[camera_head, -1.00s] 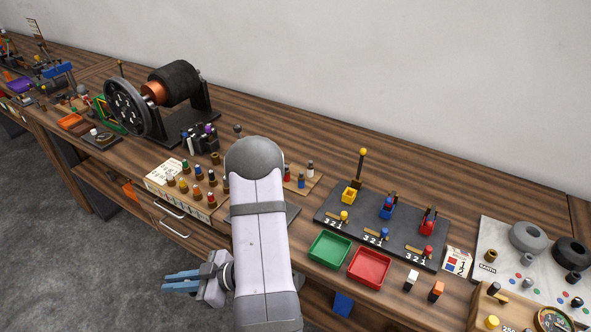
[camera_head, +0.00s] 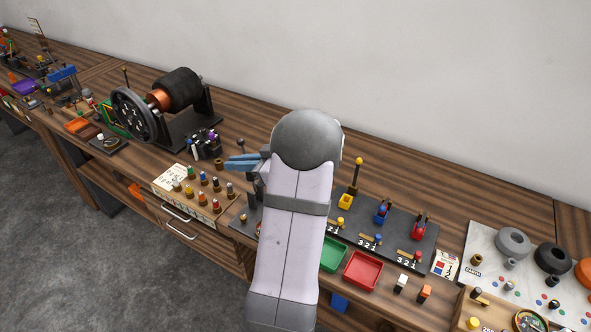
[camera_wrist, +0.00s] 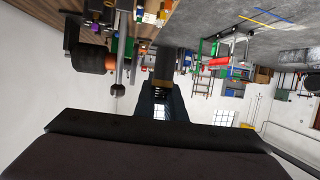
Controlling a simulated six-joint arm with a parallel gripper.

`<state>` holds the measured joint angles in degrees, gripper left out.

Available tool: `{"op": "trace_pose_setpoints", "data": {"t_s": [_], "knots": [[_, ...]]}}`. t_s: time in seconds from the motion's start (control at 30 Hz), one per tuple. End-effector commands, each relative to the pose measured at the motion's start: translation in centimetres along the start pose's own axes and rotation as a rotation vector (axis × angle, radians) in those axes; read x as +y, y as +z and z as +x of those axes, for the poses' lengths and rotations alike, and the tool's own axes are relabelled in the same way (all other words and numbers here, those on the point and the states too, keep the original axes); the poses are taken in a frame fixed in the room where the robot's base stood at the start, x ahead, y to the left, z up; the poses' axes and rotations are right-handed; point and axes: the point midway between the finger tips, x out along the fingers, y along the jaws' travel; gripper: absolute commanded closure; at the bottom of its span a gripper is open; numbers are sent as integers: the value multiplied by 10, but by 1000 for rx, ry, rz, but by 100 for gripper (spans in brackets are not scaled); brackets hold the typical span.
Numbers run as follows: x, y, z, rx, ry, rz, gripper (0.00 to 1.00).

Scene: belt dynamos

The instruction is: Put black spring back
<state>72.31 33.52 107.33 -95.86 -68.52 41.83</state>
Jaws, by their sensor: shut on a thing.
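My gripper (camera_head: 232,163), with blue fingers, is raised over the bench in the head view and points left. In the wrist view its fingers (camera_wrist: 160,100) are closed on a dark, blocky piece (camera_wrist: 163,64) at their tips. I cannot tell from its shape whether this is the black spring. My arm hides part of the bench right of the gripper.
A dynamo with a spoked wheel (camera_head: 133,114) and black drum (camera_head: 174,86) stands left of the gripper. Coloured pegs (camera_head: 203,179) stand on a box in front. Right are a dark board (camera_head: 404,222), a green tray (camera_head: 333,254) and a red tray (camera_head: 362,270).

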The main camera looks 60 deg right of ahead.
Motion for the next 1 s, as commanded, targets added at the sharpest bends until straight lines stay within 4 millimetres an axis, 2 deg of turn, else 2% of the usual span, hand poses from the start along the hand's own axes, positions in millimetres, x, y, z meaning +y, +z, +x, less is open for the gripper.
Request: {"op": "trace_pose_setpoints", "data": {"t_s": [0.03,0.13,0.23,0.3,0.37,0.57,0.7,0.8,1.0], "knots": [[14,-17,-16,2,19,0,100],[34,-33,-38,1,41,10,100],[55,-44,-55,0,59,20,100],[68,-42,-59,0,70,27,100],[80,-33,-54,0,83,35,100],[125,11,-23,1,178,69,100],[163,42,-6,1,295,110,100],[191,61,1,1,404,149,100],[235,85,2,4,627,230,100]]}}
